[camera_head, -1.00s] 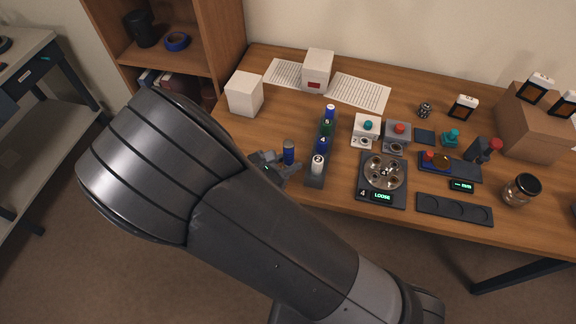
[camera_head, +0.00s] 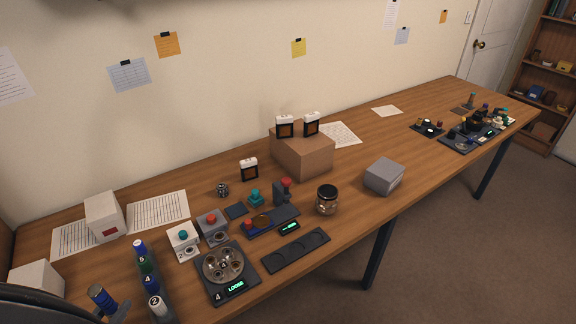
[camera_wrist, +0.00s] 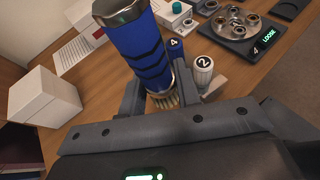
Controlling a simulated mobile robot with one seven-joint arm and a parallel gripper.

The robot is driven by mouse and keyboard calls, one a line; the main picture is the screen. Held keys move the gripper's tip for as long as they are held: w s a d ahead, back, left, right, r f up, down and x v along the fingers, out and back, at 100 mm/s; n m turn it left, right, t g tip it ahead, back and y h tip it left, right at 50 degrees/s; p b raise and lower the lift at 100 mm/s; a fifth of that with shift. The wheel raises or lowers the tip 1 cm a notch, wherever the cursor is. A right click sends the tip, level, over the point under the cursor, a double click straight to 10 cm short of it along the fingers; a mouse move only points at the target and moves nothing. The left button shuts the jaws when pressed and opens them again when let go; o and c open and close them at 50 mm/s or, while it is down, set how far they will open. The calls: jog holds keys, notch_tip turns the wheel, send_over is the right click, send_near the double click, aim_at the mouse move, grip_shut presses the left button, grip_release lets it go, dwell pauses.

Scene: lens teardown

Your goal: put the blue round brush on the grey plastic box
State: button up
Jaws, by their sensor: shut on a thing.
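The blue round brush (camera_wrist: 138,50) has a metal cap at its top and pale bristles at its lower end. My gripper (camera_wrist: 160,94) is shut on it near the bristle end, and the brush stands roughly upright between the fingers. In the head view the brush (camera_head: 102,299) shows at the lower left, beside the rack of numbered cylinders; my gripper is mostly cut off there. The grey plastic box (camera_head: 384,176) sits on the table at the middle right, well away from my gripper. Its top is bare.
The table around the grey box is clear.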

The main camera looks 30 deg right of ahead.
jog(key=r, duration=1.2)
jog(key=shift+w+d+r, duration=0.2)
jog(key=shift+w+r, duration=0.05)
jog(key=shift+r, duration=0.1)
jog(key=w+d+m+g+h, duration=0.2)
jog(key=w+d+m+g, duration=0.15)
jog(key=w+d, duration=0.8)
jog(key=w+d+m+g+h, duration=0.35)
jog(key=w+d, duration=0.35)
jog(key=d, duration=0.9)
jog(key=w+d+m+g, duration=0.1)
jog(key=d+m+g, duration=0.15)
jog(key=d, duration=1.05)
jog(key=s+d+m+g, duration=0.2)
jog(key=s+d, duration=0.1)
jog(key=d, duration=0.7)
jog(key=s+d+m+g, duration=0.1)
jog(key=s+d+g, duration=0.15)
jog(key=d, duration=0.65)
jog(key=s+d+m+g, duration=0.1)
jog(key=s+d+m, duration=0.15)
jog(key=d, duration=0.75)
jog(key=s+d+m+g+y, duration=0.2)
jog(key=s+d+m+g, duration=0.15)
jog(key=s+d, duration=1.4)
send_over(380, 171)
jog(key=shift+n, duration=0.25)
notch_tip(380, 171, down, 12)
jog(key=shift+s+f, duration=0.1)
jog(key=shift+f, duration=2)
